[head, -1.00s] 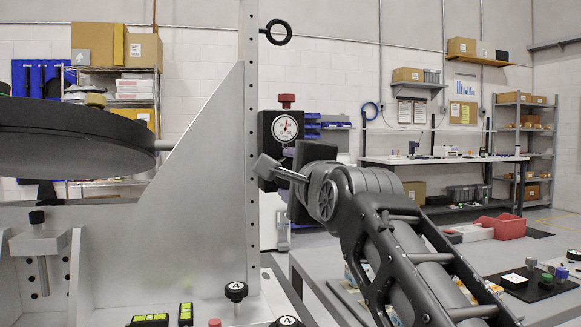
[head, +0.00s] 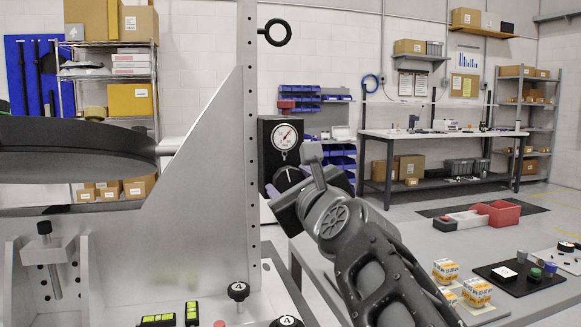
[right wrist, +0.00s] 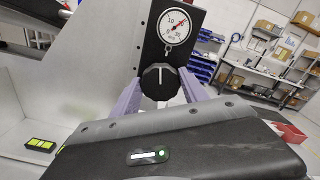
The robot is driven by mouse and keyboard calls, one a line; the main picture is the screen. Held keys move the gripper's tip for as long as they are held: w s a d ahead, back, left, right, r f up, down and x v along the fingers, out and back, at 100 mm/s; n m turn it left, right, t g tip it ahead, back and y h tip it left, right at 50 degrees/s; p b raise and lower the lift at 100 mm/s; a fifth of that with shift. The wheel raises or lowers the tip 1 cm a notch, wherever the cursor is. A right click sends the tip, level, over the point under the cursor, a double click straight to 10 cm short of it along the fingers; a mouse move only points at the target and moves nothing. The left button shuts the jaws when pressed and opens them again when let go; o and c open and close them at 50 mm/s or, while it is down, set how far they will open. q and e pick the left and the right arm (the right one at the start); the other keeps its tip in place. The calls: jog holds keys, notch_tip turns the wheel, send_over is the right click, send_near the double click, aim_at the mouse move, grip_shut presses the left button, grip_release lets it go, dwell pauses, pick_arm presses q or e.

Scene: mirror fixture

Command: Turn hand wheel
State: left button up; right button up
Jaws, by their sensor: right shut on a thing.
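A black round knob with a white line (head: 289,178), which I take for the hand wheel, sits on a dark block (head: 265,150) below a white dial gauge (head: 286,136). In the right wrist view the knob (right wrist: 159,82) lies between my two pale fingers, its white line nearly upright. My right gripper (head: 304,182) is shut on the knob, reaching in from the lower right. The gauge (right wrist: 173,26) has a red needle pointing up and right. My left gripper is not in view.
A tall metal bracket (head: 205,190) stands left of the block, with a large black disc (head: 80,158) beyond it.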

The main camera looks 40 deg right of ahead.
jog(key=m+p, duration=0.2)
jog(key=m, duration=0.1)
jog(key=shift+r+p, duration=0.2)
jog(key=shift+p, duration=0.1)
jog(key=shift+f+m+p, duration=0.2)
jog(key=shift+m+p, duration=1.2)
jog(key=shift+m, duration=0.5)
jog(key=o, duration=1.4)
jog(key=shift+d, duration=0.1)
jog(key=shift+c, duration=0.2)
